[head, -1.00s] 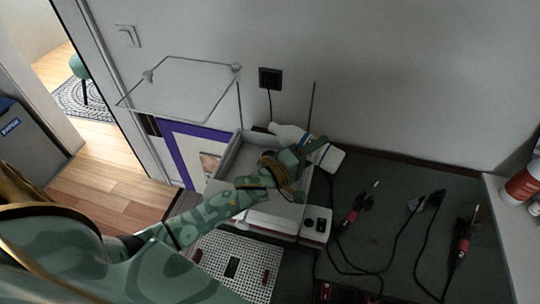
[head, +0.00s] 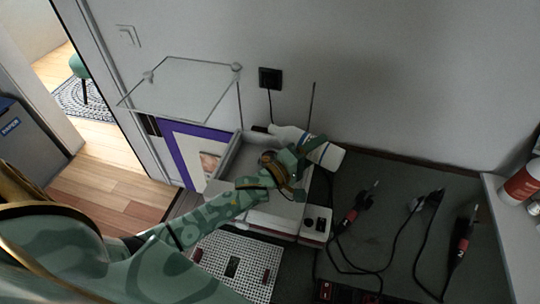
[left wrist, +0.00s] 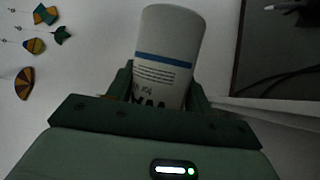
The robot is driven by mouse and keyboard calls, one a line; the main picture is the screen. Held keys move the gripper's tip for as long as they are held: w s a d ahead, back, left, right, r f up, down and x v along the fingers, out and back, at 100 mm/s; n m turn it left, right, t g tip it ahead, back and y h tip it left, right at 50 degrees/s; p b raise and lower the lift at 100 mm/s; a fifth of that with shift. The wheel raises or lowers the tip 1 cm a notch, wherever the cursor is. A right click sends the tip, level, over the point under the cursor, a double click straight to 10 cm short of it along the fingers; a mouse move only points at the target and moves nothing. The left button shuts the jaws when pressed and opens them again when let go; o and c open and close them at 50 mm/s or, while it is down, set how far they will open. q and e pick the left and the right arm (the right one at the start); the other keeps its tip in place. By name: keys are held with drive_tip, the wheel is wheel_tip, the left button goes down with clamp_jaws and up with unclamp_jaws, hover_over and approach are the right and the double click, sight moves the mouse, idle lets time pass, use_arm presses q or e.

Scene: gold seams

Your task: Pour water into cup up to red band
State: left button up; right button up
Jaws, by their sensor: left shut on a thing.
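My left gripper (head: 312,150) is shut on a white bottle (head: 332,157) with a blue band. The bottle is tilted far over, close to lying flat, above the open grey tray-like box. Its narrower end points left and its broad end right. In the left wrist view the bottle (left wrist: 166,50) sits between the two fingers, with its blue band and dark print showing. I cannot make out a cup, a red band or any water. The gripper and bottle hide part of the box. My right gripper is not in view.
The grey box (head: 229,158) stands on the dark bench (head: 385,215) against the wall. A perforated white plate (head: 212,268) is in front. Red-handled tools with cables (head: 349,221) lie at right. A clear panel frame (head: 180,88) stands at upper left. A red-and-white container (head: 522,186) is far right.

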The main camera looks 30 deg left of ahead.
sight(318, 161)
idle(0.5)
use_arm(q)
drive_tip(key=shift+s+d, duration=0.15)
drive_tip(key=shift+d, duration=0.1)
drive_tip(key=shift+s+d+r+n, duration=0.1)
drive_tip(key=shift+d+n, duration=0.15)
drive_tip(key=shift+n, duration=0.05)
drive_tip(key=shift+d, duration=0.15)
drive_tip(key=shift+d, duration=0.85)
idle(0.6)
